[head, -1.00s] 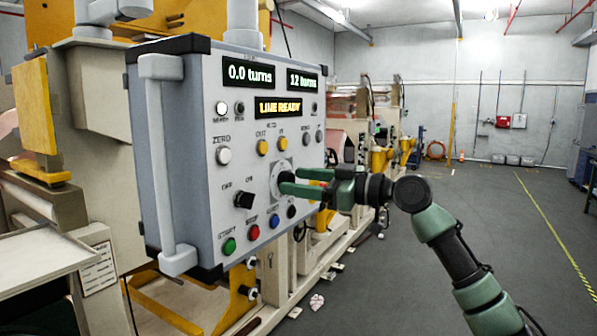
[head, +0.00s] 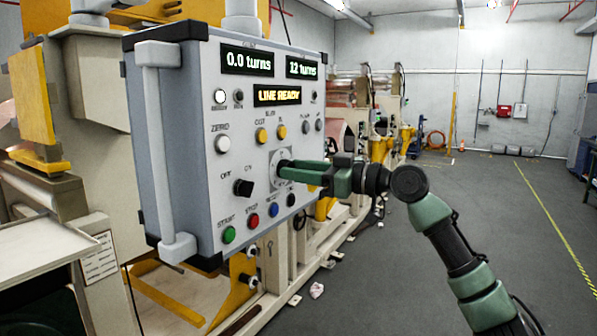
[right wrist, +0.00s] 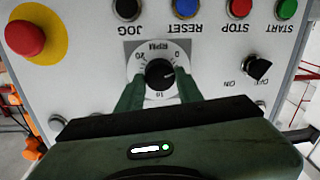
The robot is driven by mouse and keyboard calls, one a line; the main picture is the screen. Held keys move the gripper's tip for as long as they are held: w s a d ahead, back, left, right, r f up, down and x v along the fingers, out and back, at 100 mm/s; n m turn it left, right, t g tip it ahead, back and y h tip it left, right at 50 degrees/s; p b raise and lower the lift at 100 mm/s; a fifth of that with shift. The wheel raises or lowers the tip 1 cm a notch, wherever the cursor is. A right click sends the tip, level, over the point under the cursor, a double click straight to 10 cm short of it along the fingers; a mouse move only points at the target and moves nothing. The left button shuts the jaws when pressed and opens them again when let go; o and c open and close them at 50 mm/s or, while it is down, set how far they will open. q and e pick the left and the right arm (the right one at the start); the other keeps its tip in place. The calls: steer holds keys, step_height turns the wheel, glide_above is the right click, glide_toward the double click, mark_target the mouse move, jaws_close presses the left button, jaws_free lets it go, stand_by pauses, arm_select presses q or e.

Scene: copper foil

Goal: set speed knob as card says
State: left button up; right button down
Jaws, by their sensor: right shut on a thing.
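The speed knob (right wrist: 159,73) is a black knob at the centre of a white RPM dial marked 0, 10 and 20. The right wrist view shows it upside down, with a pale pointer line I cannot read exactly. My right gripper (head: 284,169) reaches the panel from the right and is shut on the knob, one green finger at each side. In the head view the fingers hide most of the knob. A white card (head: 101,258) with small unreadable print hangs at lower left on the machine; I cannot tell whether it is the task's card. My left gripper is out of view.
The grey control box (head: 245,130) reads 0.0 turns, 12 turns and LINE READY. A black OFF/ON switch (head: 243,187) and START, STOP, RESET and JOG buttons sit near the dial. A red emergency button (right wrist: 25,38) is close by. Floor at right is clear.

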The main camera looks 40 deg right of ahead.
steer(key=shift+f+m+t+h+p, duration=0.2)
steer(key=shift+m+p, duration=0.7)
steer(key=shift+m, duration=2.9)
steer(key=shift+r+m+t+h+p, duration=0.2)
steer(key=shift+m+p, duration=0.7)
steer(key=shift+m, duration=2.9)
steer(key=shift+f+m+t+h+p, duration=0.3)
steer(key=shift+m+p, duration=0.6)
steer(key=shift+m, duration=2.9)
steer(key=shift+r, duration=0.1)
steer(key=c, duration=0.9)
jaws_free()
steer(key=shift+s, duration=0.1)
